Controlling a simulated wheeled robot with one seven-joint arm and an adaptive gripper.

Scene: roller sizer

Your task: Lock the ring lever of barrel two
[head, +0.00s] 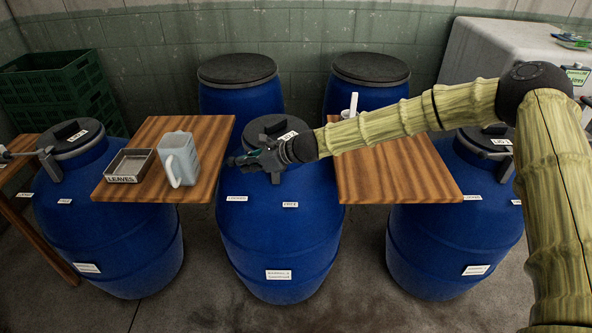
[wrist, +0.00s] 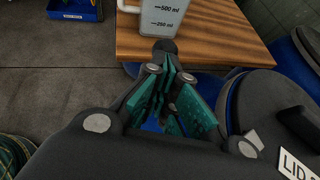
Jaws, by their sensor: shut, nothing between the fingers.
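Barrel two is most likely the middle blue barrel (head: 280,235), whose front label is too small to read surely. Its dark lid (head: 272,124) is partly hidden by my arm, and shows at the right of the wrist view (wrist: 270,115). Two small tags sit on its upper front: one on the left (head: 237,198), seemingly "LOCKED", and one on the right (head: 290,204), seemingly "FREE". My gripper (head: 232,161) is shut and empty at the lid's left front edge. Its teal-padded fingers (wrist: 170,85) show in the wrist view. The ring lever is not clearly distinguishable; touch cannot be told.
A wooden board (head: 215,135) at left holds a grey measuring jug (head: 179,160) and a tray marked "LEAVES" (head: 131,166), close to my gripper. Another board (head: 395,175) lies under my forearm. Blue barrels stand left (head: 105,225), right (head: 455,235) and behind. Floor shows between front barrels.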

